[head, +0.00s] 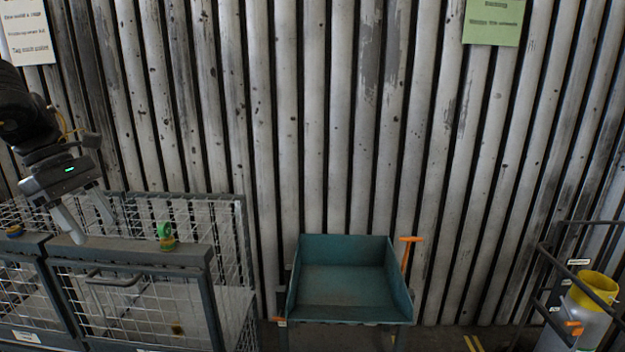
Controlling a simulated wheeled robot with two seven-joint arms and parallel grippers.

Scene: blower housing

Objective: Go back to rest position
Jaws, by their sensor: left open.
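My left gripper (88,223) hangs at the left of the head view, fingers pointing down and spread apart, with nothing between them. It is over the top rail of a grey wire-mesh cage (150,254). I cannot tell whether the fingertips touch the rail. My left arm comes in from the left edge above it. My right gripper is not in view.
A yellow-topped grey container (581,318) stands in a dark frame at right. A corrugated wall closes the back.

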